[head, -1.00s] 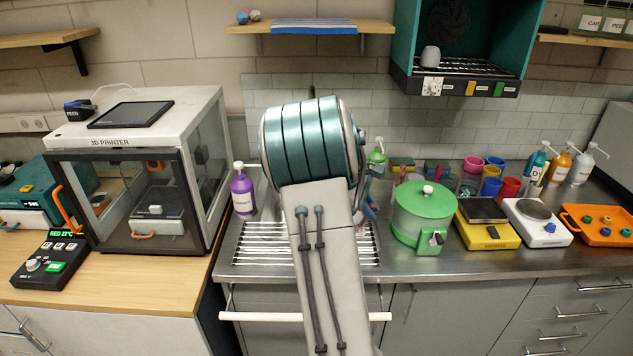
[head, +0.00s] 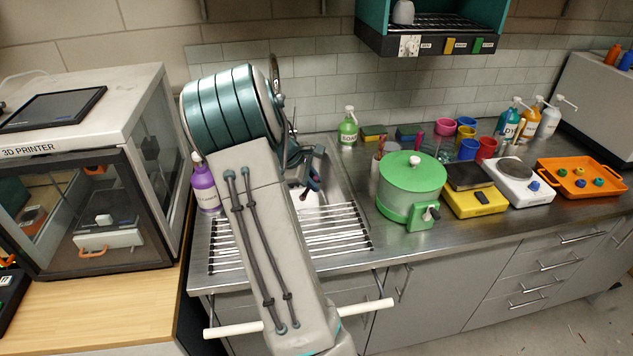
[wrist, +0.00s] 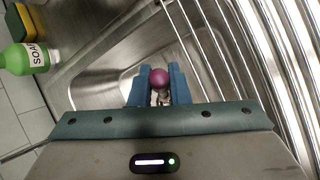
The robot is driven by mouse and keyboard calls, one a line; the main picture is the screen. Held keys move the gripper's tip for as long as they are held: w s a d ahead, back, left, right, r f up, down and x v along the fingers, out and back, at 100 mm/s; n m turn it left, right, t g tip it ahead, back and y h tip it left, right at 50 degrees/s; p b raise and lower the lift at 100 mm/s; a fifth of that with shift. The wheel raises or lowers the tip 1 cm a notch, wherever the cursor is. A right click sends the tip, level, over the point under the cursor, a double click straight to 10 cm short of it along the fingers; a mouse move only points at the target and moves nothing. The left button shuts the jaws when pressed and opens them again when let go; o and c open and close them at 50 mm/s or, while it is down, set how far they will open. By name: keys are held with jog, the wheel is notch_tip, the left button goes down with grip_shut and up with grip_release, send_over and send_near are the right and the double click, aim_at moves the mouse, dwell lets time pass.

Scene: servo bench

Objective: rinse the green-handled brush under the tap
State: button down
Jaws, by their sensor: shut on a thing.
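My gripper (head: 312,180) is over the sink, beside the wire drainer. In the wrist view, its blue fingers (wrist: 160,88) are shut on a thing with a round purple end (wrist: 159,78). The rest of that thing is mostly hidden, and no green handle shows on it. The steel sink basin (wrist: 100,82) lies below the fingers; its rim also shows in the head view (head: 343,172). A dark curved pipe, probably the tap (head: 274,66), rises behind my arm and is mostly hidden. I cannot make out a green-handled brush, and no running water is visible.
The wire drainer (head: 345,235) covers the front of the sink. A purple bottle (head: 206,190) stands left, and a green soap bottle (head: 348,130) behind. A green pot (head: 411,185) stands close on the right. The 3D printer (head: 85,170) stands at far left.

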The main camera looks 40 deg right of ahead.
jog(key=w+d+f+p, duration=0.1)
jog(key=w+f+p, duration=0.1)
jog(key=w, duration=1)
jog(key=shift+f, duration=0.2)
dwell(0.4)
jog(key=shift+d, duration=0.25)
jog(key=shift+d+p, duration=0.3)
jog(key=shift+d, duration=0.15)
jog(key=shift+a, duration=0.15)
jog(key=shift+a, duration=0.5)
jog(key=shift+d, duration=0.15)
